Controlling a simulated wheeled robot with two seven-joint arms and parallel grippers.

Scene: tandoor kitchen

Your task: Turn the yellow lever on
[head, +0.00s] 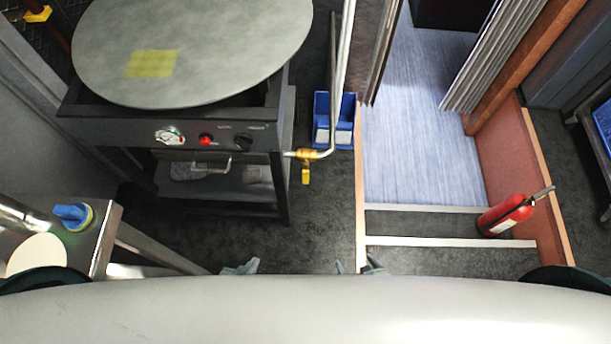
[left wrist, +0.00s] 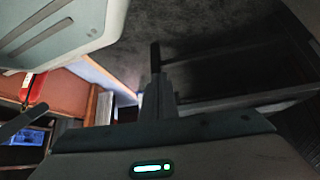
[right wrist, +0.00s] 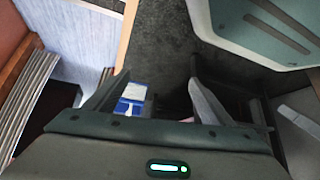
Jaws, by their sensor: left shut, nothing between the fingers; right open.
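The yellow lever (head: 305,173) hangs downward from a brass valve on the pipe at the right of the stove's front, in the head view. It is not clearly visible in either wrist view. My left gripper (head: 241,267) is low in the head view, below and left of the lever, and apart from it. In the left wrist view its fingers (left wrist: 155,58) are together and empty. My right gripper (head: 358,265) is below and right of the lever, also apart from it. In the right wrist view its fingers (right wrist: 157,75) are spread with nothing between them.
The stove (head: 200,132) carries a large round plate and front knobs. A blue bin (head: 322,106) stands behind the pipe. A metal counter (head: 104,238) is at left. Dark floor before the stove is clear.

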